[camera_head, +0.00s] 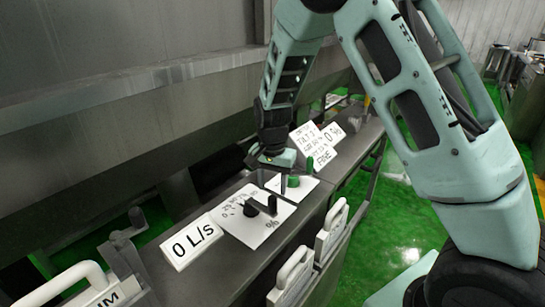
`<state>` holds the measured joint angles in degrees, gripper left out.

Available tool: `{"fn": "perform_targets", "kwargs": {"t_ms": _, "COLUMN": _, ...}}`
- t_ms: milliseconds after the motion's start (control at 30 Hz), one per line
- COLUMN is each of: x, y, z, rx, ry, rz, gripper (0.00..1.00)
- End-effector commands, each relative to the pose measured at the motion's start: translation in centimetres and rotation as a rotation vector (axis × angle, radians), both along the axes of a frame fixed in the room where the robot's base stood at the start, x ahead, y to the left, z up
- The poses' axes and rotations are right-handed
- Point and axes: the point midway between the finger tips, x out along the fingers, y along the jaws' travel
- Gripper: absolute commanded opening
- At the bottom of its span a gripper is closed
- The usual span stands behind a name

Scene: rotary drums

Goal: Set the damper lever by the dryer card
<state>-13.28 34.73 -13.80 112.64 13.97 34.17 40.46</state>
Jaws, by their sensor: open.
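A white scale plate (262,233) with numbers and a percent mark lies on the grey bench; two black upright parts, a round knob (250,209) and a peg (272,205), stand on it. I cannot tell for sure which one is the damper lever. A second white plate behind it carries a green knob (293,181). A white card (305,140) with several printed lines stands farther back, partly hidden by my arm; its wording is too small to read surely. My gripper (276,166) points down, open, above the area behind the percent plate, apparently holding nothing.
A white sign reading 0 L/s (191,242) stands at the plate's left. Another display (333,131) showing 0 is by the card. White handles (290,277) line the bench's front side. A large grey metal body (110,110) rises behind. The green floor (390,225) is open to the right.

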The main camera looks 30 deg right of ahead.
Motion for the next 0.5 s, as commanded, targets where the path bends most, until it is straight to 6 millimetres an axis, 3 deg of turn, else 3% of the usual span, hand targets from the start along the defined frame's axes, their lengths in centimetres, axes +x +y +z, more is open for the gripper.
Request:
{"fn": "perform_targets", "kwargs": {"t_ms": 200, "x": 0.1, "y": 0.0, "z": 5.2, "rx": 0.002, "ry": -0.007, "rz": 0.0, "gripper": 0.46}}
{"fn": "perform_targets", "kwargs": {"t_ms": 500, "x": 0.0, "y": 0.0, "z": 9.5, "rx": 0.001, "ry": -0.002, "rz": -0.001, "gripper": 0.46}}
